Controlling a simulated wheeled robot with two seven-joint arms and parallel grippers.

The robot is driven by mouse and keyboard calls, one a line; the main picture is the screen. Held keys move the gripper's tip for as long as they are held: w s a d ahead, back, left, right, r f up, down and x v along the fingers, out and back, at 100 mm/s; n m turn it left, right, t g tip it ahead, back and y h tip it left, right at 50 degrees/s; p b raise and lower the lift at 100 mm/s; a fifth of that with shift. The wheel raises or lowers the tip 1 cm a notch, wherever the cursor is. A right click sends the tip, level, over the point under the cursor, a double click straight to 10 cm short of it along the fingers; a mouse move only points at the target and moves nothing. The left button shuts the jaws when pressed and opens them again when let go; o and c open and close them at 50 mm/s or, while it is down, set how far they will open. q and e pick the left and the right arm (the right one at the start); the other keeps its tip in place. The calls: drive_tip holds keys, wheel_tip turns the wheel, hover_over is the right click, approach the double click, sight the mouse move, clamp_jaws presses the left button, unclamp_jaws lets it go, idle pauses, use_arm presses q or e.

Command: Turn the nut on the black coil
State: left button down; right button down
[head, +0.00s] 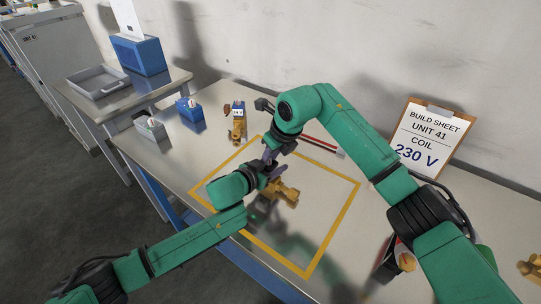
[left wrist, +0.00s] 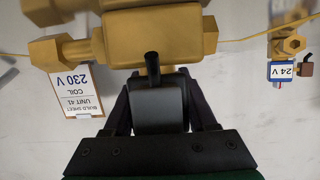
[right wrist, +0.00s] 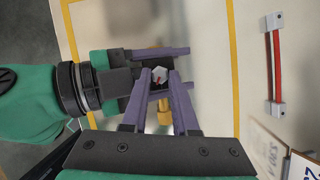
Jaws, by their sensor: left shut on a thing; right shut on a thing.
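A brass valve (head: 287,191) lies inside the yellow taped square; its body shows large in the left wrist view (left wrist: 152,35). The black coil (left wrist: 158,110) sits against this body, with a short black stub on it. My left gripper (head: 262,166) is shut on the black coil, one finger on each side. My right gripper (head: 272,152) comes from above and is shut on the small grey nut (right wrist: 159,74), which shows between its fingertips with a bit of red beside it. In the head view the grippers hide the coil and nut.
A valve with a blue 24 V coil (left wrist: 281,72) stands behind the square. A red bar with grey ends (right wrist: 275,64) lies near the wall. A build sheet (head: 430,137) reads coil 230 V. Small blue (head: 189,112) and grey (head: 150,130) bins stand left.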

drive_tip(key=c, duration=1)
unclamp_jaws()
drive_tip(key=shift+o, duration=0.2)
